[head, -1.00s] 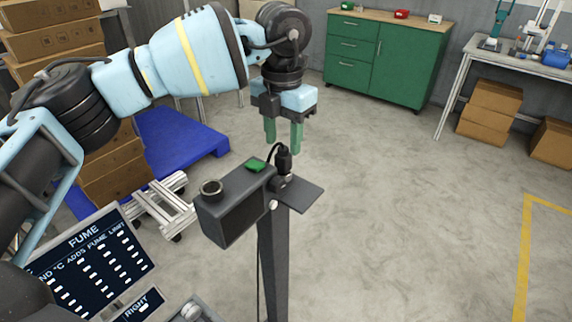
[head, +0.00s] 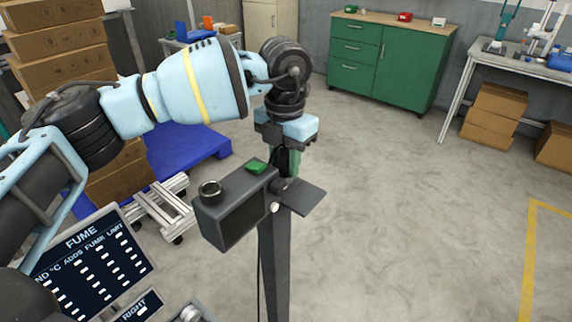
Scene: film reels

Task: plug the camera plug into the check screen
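The check screen appears to be the dark box (head: 236,208) on a post. It has a dark front face, a round socket-like ring (head: 210,188) on top and a green patch (head: 256,166) near its back edge. The camera plug (head: 283,162), black with a cable, stands upright at the small side shelf beside the box. It is now mostly hidden by my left gripper (head: 289,165). The green fingers point down at the plug's height, around or right beside it. I cannot tell whether they are closed on it. My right gripper is not in view.
A flat dark shelf plate (head: 303,196) juts right from the post (head: 273,265). A fume sign board (head: 95,260) stands at lower left. A blue pallet (head: 185,150) and cardboard boxes (head: 60,50) lie behind my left arm. The floor to the right is clear.

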